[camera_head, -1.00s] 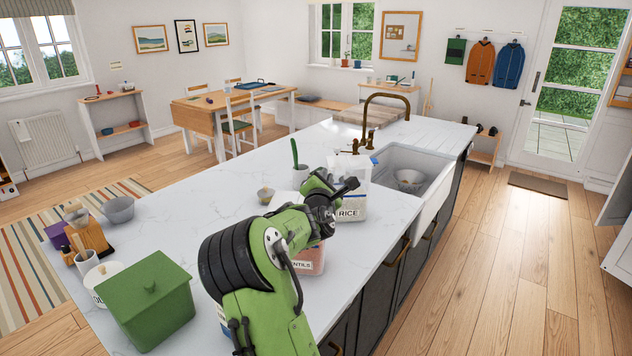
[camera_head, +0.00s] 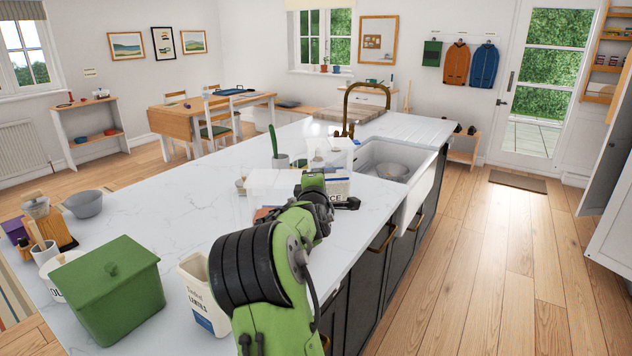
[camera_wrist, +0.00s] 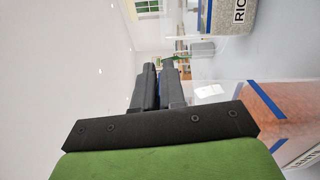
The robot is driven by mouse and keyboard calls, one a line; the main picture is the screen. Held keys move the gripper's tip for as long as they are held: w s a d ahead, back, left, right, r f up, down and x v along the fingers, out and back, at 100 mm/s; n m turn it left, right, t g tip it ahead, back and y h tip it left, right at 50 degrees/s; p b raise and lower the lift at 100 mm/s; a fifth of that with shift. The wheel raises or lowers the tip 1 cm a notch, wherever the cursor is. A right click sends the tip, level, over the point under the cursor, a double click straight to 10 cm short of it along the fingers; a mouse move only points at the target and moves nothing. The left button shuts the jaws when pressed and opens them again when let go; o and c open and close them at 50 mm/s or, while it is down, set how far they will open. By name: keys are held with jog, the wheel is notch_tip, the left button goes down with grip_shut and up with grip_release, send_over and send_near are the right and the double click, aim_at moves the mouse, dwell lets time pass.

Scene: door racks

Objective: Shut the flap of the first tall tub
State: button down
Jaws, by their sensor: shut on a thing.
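The clear rice tub (camera_head: 338,187) stands upright on the counter near the sink, partly behind my arm. It also shows at the top right of the wrist view (camera_wrist: 229,18). A nearer tub with pinkish contents, the lentils tub (camera_wrist: 285,105), has blue strips; in the head view my arm hides nearly all of it. A pale see-through panel (camera_head: 272,180) shows above it, seemingly its raised flap. My gripper (camera_wrist: 160,72) is above the lentils tub, its fingers close together with a bit of blue between them, seemingly the flap's edge. The fingertips are hard to make out in the head view.
A green lidded box (camera_head: 108,290) and a cream lentils carton (camera_head: 200,297) stand at the counter's near left. The sink (camera_head: 385,165) and brass tap (camera_head: 347,105) are behind.

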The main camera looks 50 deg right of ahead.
jog(key=shift+f, duration=0.4)
jog(key=c, duration=1.3)
grip_release()
jog(key=shift+r, duration=0.1)
jog(key=v, duration=1.5)
jog(key=shift+s+a+b, duration=0.25)
jog(key=shift+a+b, duration=0.05)
